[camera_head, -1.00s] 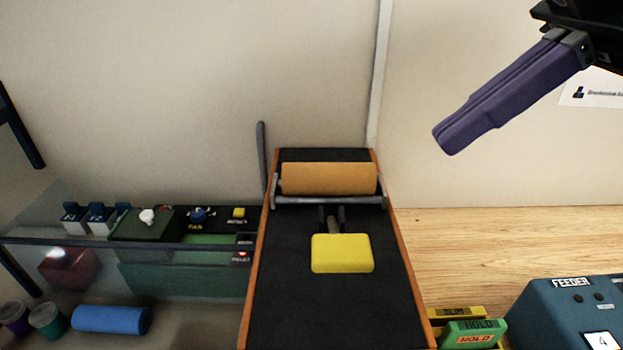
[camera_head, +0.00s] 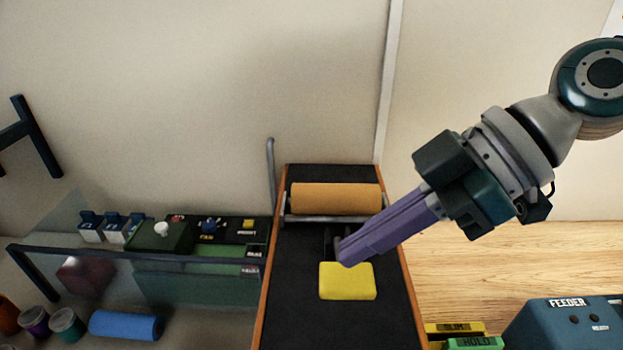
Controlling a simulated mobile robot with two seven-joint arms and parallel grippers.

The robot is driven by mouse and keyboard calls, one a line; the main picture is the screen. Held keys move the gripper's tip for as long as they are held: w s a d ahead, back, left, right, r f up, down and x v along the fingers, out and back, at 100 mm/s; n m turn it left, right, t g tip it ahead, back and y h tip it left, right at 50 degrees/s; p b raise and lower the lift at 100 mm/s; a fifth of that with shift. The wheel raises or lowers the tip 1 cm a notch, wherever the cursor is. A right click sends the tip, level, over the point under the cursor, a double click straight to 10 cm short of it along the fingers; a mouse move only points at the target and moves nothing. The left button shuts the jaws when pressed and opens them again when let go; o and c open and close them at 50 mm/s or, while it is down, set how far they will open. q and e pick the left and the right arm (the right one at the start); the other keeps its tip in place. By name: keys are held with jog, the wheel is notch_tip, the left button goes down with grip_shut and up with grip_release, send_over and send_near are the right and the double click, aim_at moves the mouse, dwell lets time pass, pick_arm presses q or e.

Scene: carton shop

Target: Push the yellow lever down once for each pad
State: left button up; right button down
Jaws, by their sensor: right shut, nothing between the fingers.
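The yellow lever pad (camera_head: 347,283) is a rounded block at the end of a short dark lever on a black, wood-edged machine bed (camera_head: 300,330). An orange roller (camera_head: 336,198) lies across the bed behind it. My right gripper (camera_head: 346,254) comes in from the right with its purple fingers shut and empty. In the picture its tips overlap the lever's arm and the back edge of the yellow block. I cannot tell whether they touch it. My left gripper is not in view.
A blue FEEDER box (camera_head: 562,328) stands at the front right, beside yellow SLIM (camera_head: 454,328) and green HOLD (camera_head: 474,343) blocks. A control panel (camera_head: 205,235) sits at the left behind a clear guard.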

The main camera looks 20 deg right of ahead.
aim_at(336, 283)
jog(key=shift+d+f, duration=0.1)
jog(key=shift+f, duration=1.5)
jog(key=shift+s+f, duration=0.1)
